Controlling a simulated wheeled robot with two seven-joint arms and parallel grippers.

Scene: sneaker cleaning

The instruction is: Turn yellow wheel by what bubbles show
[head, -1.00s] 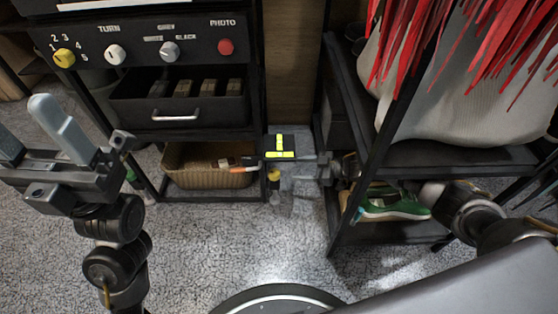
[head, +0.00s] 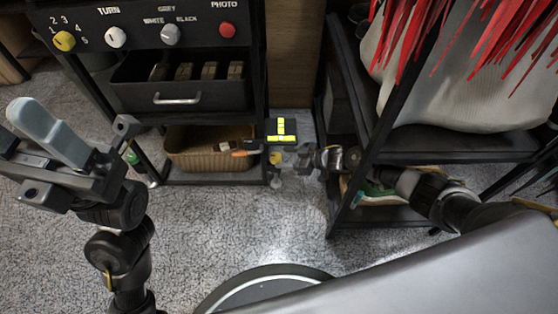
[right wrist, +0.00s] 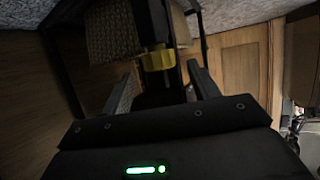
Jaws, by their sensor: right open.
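A yellow wheel (head: 276,158) sits low at the front right corner of the left rack, under a black level (head: 271,129) with two yellow-green vials set at right angles. The bubbles in the vials are too small to read. The wheel also shows in the right wrist view (right wrist: 158,59), on a dark post. My right gripper (head: 290,160) is at the wheel's right side. In the right wrist view its open fingers (right wrist: 161,80) stand to either side of the line to the wheel, and contact cannot be told. My left gripper (head: 16,122) is open and empty at the left.
A wicker basket (head: 208,158) is on the rack's bottom shelf, with an orange-tipped item (head: 243,153) by its right end. Above are an open drawer (head: 176,99) and a knob panel (head: 137,31). The right rack (head: 437,151) stands close to my right arm, with a green shoe (head: 374,193) low down.

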